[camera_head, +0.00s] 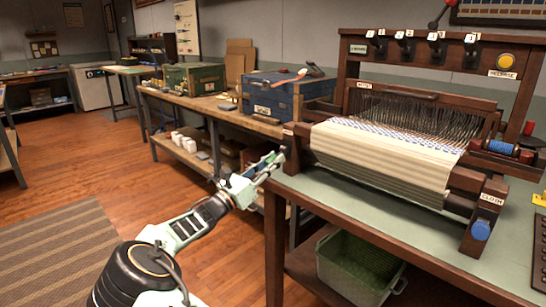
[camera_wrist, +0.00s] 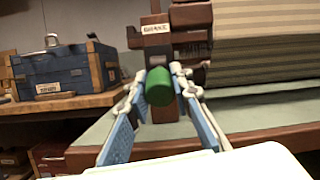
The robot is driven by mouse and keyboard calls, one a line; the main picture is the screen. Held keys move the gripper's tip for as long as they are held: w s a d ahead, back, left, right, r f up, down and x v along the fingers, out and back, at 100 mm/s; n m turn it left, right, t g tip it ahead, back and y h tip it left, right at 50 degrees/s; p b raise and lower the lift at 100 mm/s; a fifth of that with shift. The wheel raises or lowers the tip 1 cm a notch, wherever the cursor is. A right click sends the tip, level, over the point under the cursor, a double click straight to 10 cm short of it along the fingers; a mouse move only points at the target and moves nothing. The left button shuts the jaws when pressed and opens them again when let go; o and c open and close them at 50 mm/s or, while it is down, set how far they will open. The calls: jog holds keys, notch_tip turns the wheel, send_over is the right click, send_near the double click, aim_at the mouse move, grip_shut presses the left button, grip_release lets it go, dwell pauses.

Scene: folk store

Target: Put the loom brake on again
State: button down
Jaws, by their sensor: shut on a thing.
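The loom (camera_head: 352,62) stands on the table at the right of the head view, a dark wooden frame with striped cloth (camera_head: 375,160) on its front roll. In the wrist view, a small label (camera_wrist: 155,29), seemingly reading BRAKE, sits on the loom's left post. A green cylindrical handle (camera_wrist: 159,88) shows below it. My gripper (camera_wrist: 163,82) is shut on this handle, one blue-padded finger on each side. In the head view my gripper (camera_head: 274,163) is at the loom's left front corner, and the handle is mostly hidden there.
A blue chest (camera_head: 272,97) and a green chest (camera_head: 193,78) stand on the bench behind. A green-lined crate (camera_head: 361,268) sits under the table. The wooden floor at left is open.

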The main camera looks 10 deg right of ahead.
aim_at(282, 150)
jog(key=shift+s+a+r+g+y+p, duration=0.1)
jog(key=shift+r+g+y+p, duration=0.85)
jog(key=shift+p, duration=2.85)
jog(key=r+g+y+p, duration=0.1)
jog(key=r+y+p, duration=0.1)
jog(key=p, duration=0.7)
jog(key=shift+g+y, duration=0.25)
jog(key=shift+y, duration=0.2)
jog(key=p, duration=0.2)
jog(key=g+y+p, duration=0.1)
jog(key=p, duration=0.1)
jog(key=shift+r+y+p, duration=0.3)
jog(key=shift+g+y+p, duration=0.3)
jog(key=shift+y+p, duration=0.1)
jog(key=shift+p, duration=0.3)
jog(key=shift+f+p, duration=0.1)
jog(key=shift+p, duration=0.4)
jog(key=c, duration=1.7)
grip_release()
